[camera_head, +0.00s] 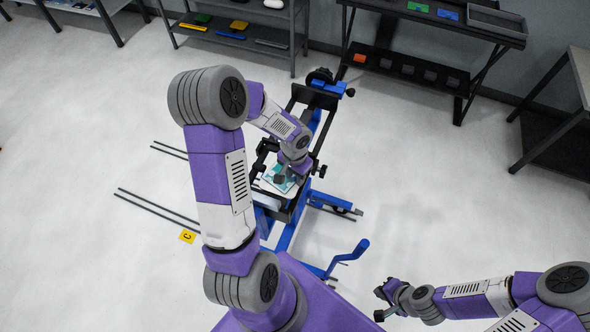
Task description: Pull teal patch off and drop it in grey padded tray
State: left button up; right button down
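The teal patch (284,171) lies on a white panel (268,187) clamped in a blue and black stand. My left gripper (281,179) is right over the patch and hides part of it. I cannot tell whether its fingers are open, or whether they touch the patch. My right gripper (379,303) is low at the right of the stand, with its fingers apart and nothing seen between them. A grey tray (497,22) sits on top of the black rack at the back right; its padding is too small to make out.
The black rack (430,28) also holds green and blue pieces on top and several small items on its lower shelf. A grey shelf (240,42) stands at the back left. Dark rails (158,207) and a yellow marker (187,237) lie on open floor at left.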

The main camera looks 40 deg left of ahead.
pick_arm(q)
jog(key=shift+s+f, duration=0.1)
jog(key=shift+f, duration=0.05)
jog(key=shift+c, duration=0.4)
grip_shut()
jog(key=c, duration=0.5)
grip_release()
jog(key=shift+c, duration=0.2)
jog(key=shift+r+p, duration=0.55)
jog(key=shift+r, duration=0.25)
grip_shut()
jog(key=shift+r+p, duration=2.55)
jog(key=shift+r, duration=0.8)
